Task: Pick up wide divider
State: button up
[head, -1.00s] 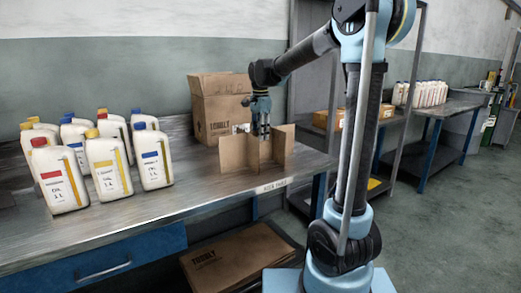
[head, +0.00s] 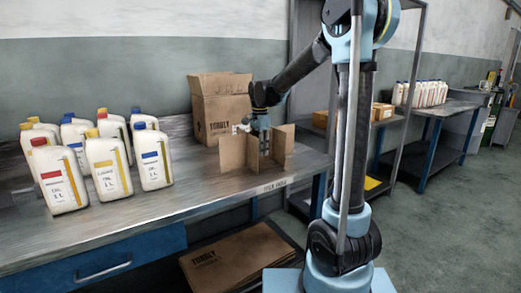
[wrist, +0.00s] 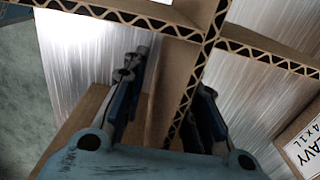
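The cardboard divider (head: 233,153) stands upright on the metal table, with panels that cross. The wrist view shows the corrugated top edges of the divider (wrist: 265,55) meeting at a crossing. My gripper (head: 264,147) is down among the panels. In the wrist view my gripper (wrist: 170,80) has one finger on each side of one upright panel, with gaps between the fingers and the panel. The fingers look open around it, not closed on it. The lower part of the panel is partly hidden by my gripper. I cannot tell which panel is the wide one.
An open cardboard box (head: 222,105) stands behind the divider. Several oil jugs (head: 108,165) stand at the left on the table (head: 190,195). Flat cardboard (head: 235,258) lies below. A label (wrist: 305,145) shows at the wrist view's right edge.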

grip_shut()
jog(key=shift+r, duration=0.15)
